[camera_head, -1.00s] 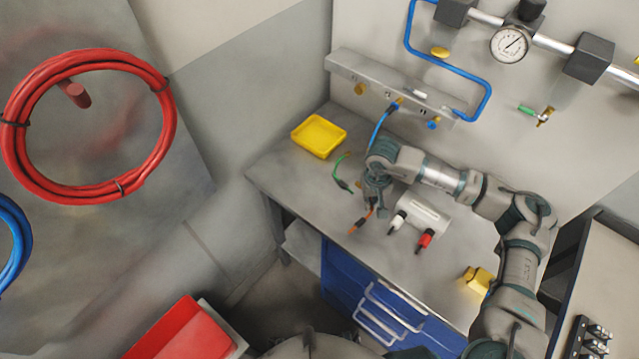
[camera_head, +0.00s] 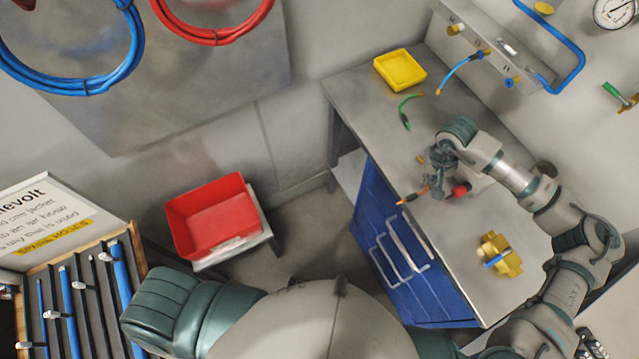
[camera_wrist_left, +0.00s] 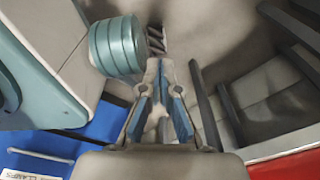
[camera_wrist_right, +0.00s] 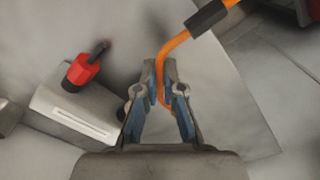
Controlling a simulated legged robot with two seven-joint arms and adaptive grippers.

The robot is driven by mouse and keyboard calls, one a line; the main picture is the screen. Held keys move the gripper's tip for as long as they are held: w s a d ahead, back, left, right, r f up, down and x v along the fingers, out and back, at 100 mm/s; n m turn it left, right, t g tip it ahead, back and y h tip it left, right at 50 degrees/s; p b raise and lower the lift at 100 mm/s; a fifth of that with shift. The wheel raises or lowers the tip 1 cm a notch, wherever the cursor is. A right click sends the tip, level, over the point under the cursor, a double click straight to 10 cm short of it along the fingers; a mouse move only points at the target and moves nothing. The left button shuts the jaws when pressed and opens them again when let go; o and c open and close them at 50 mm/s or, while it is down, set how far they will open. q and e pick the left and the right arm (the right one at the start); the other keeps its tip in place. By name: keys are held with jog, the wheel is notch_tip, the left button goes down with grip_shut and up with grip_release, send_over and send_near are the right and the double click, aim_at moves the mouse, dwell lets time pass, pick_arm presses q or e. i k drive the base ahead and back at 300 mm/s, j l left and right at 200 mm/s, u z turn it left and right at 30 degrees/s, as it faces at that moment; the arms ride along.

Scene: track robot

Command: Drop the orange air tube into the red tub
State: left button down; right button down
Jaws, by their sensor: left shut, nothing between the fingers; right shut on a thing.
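The orange air tube (camera_head: 413,196) is a short piece with a dark sleeve. My right gripper (camera_head: 432,186) is shut on it over the workbench. In the right wrist view the tube (camera_wrist_right: 176,46) runs from between the fingertips (camera_wrist_right: 161,78) up to the right. Its height above the bench is hard to tell. The red tub (camera_head: 222,214) stands empty on a low pale stand, left of the bench. My left gripper (camera_wrist_left: 163,85) is shut and empty in the left wrist view. It does not show in the head view.
The workbench (camera_head: 365,115) bears a yellow tray (camera_head: 400,69), a green tube (camera_head: 405,112), a red-tipped piece (camera_head: 460,190) and a yellow block (camera_head: 499,254). A blue drawer cabinet (camera_head: 385,225) is under it. Open floor lies between bench and tub. A rack (camera_head: 85,295) stands lower left.

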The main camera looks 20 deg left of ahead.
aim_at(230, 221)
jog(key=u, duration=1.9)
jog(key=l+u, duration=0.1)
jog(key=u, duration=0.25)
jog(key=i+l+u, duration=0.1)
jog(key=u, duration=0.3)
jog(key=l+u, duration=0.1)
jog(key=u, duration=0.25)
